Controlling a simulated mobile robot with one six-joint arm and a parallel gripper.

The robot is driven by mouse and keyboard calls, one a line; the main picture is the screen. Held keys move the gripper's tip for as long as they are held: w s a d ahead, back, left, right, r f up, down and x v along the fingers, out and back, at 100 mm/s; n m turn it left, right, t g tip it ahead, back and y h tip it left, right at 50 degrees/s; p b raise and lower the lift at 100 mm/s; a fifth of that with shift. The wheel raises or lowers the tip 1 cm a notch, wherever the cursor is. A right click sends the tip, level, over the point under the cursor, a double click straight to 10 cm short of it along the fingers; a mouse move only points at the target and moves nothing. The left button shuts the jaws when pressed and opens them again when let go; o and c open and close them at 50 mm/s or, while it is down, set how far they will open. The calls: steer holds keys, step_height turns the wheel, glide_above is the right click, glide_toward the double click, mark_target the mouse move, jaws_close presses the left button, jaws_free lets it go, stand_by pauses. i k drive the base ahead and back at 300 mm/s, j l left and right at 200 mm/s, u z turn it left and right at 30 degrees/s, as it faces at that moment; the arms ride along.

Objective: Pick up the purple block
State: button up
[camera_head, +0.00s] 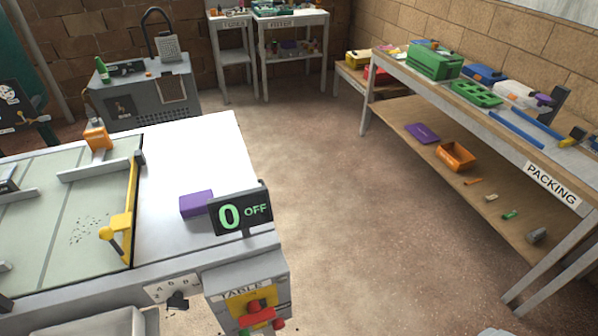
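A purple block (194,205) lies on the white table top (195,150) in the left half of the head view. It sits to the right of the yellow-edged cutting board. Its right end is partly hidden by a dark display (240,213) that reads "0 OFF". My gripper is not in view, and nothing is seen touching the block.
A yellow lever (118,228) and a yellow bar edge the board (85,205) left of the block. A control box (246,296) marked TABLE hangs at the front. The packing bench (555,185) stands right, with a flat purple piece (422,133) below. Floor between is clear.

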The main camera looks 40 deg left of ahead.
mark_target(193, 206)
steer(key=i+u, duration=0.85)
steer(key=i+l+u, duration=0.75)
steer(key=i+u, duration=0.15)
steer(key=i+j+u, duration=0.2)
steer(key=u, duration=0.2)
steer(key=i+j+u, duration=0.25)
steer(key=u, duration=0.2)
steer(key=i+u, duration=0.25)
steer(key=u, duration=0.15)
steer(key=i+u, duration=0.4)
steer(key=j, duration=0.15)
